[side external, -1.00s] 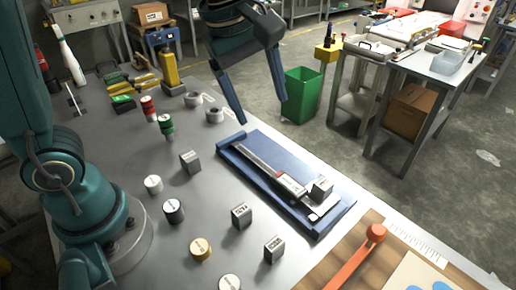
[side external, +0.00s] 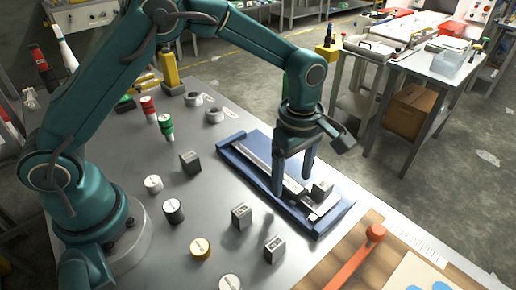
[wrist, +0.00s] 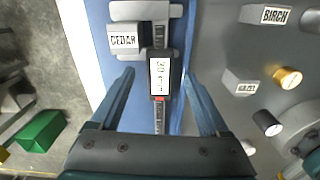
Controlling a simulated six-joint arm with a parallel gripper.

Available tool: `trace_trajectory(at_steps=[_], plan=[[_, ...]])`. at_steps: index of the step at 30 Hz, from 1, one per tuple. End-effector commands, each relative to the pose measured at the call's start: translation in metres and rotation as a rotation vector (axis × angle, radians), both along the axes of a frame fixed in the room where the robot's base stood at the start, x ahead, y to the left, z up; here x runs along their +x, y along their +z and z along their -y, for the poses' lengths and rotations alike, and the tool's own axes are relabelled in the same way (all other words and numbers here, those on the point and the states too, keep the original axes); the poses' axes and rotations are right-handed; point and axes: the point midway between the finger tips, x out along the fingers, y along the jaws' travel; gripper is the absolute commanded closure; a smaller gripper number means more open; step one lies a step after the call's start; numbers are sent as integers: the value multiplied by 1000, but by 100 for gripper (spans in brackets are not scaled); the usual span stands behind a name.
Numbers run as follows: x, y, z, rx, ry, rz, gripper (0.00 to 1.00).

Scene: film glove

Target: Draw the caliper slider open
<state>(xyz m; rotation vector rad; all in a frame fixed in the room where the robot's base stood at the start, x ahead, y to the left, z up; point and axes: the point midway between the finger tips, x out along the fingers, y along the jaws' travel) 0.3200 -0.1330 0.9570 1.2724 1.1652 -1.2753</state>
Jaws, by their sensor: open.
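The caliper lies on a blue tray (side external: 233,154), its steel beam (side external: 256,160) running lengthwise. Its slider (wrist: 160,76) has a white label and a dark body; in the side view the slider (side external: 291,187) is partly hidden by my fingers. A grey block marked CEDAR (wrist: 123,40) sits at the caliper's jaw end, close to the slider; it also shows in the side view (side external: 322,189). My gripper (side external: 293,180) is open and points down over the caliper. In the wrist view its fingertips (wrist: 158,74) stand on either side of the slider with visible gaps.
Grey blocks (side external: 241,215) and round weights (side external: 173,211) stand on the grey table left of the tray. An orange-handled tool (side external: 355,257) lies on a wooden board at the front right. A green bin (wrist: 42,131) stands on the floor beyond the table.

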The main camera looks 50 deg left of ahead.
Motion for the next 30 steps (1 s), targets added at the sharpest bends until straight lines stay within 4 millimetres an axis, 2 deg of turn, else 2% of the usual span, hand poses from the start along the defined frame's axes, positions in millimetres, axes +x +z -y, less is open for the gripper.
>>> trace_trajectory(at_steps=[3, 11, 12, 14, 15, 18, 30], plan=[[-1, -8, 0, 0, 0, -2, 21], [0, -10, 0, -1, 0, 0, 21], [0, -9, 0, -1, 0, 0, 29], [0, -9, 0, -1, 0, 0, 52], [0, -9, 0, -1, 0, 0, 67], [0, -9, 0, -1, 0, 0, 100], [0, -9, -6, -1, 1, 2, 100]])
